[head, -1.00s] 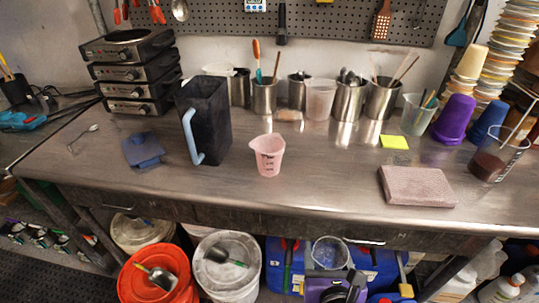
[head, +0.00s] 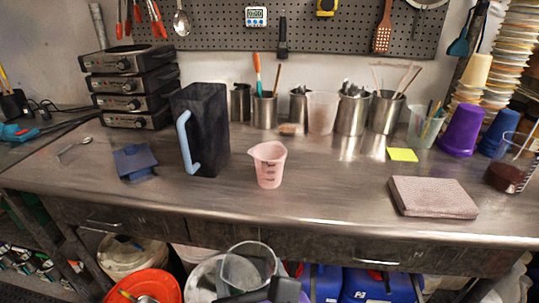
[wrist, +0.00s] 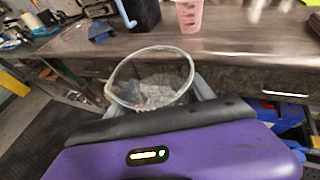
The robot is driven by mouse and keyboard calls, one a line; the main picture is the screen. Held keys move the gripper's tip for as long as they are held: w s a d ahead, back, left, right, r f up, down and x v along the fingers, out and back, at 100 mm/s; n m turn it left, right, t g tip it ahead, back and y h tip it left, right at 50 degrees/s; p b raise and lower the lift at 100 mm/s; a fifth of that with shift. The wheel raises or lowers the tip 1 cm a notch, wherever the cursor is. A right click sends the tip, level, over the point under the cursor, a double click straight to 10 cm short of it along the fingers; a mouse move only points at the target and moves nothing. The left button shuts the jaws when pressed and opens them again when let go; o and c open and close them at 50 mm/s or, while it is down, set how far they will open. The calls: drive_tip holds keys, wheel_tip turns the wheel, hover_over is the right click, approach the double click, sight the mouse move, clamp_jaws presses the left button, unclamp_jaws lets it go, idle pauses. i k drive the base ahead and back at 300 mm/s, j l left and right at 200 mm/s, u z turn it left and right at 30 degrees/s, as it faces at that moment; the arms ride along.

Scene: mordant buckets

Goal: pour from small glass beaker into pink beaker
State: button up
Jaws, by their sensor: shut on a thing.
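The small glass beaker (head: 247,268) is clear and round-rimmed, in front of the bench's front edge in the head view. It also shows in the wrist view (wrist: 128,79), its open rim facing the camera. My gripper (head: 262,290) is shut on it; in the wrist view grey fingers flank the beaker and partly hide it. Whether the beaker holds liquid is unclear. The pink beaker (head: 269,167) stands upright on the bench, with dark markings and a spout at left. It is beyond the glass beaker and apart from it, cut off at the top of the wrist view (wrist: 189,14).
A tall dark pitcher (head: 208,130) with a pale blue handle stands left of the pink beaker. Metal pots line the back. The metal bench (head: 330,205) is clear around the pink beaker.

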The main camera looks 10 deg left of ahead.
sight(271, 157)
drive_tip(key=i+j, duration=0.3)
drive_tip(key=i, duration=0.15)
drive_tip(key=i+j, duration=0.35)
drive_tip(key=i, duration=0.1)
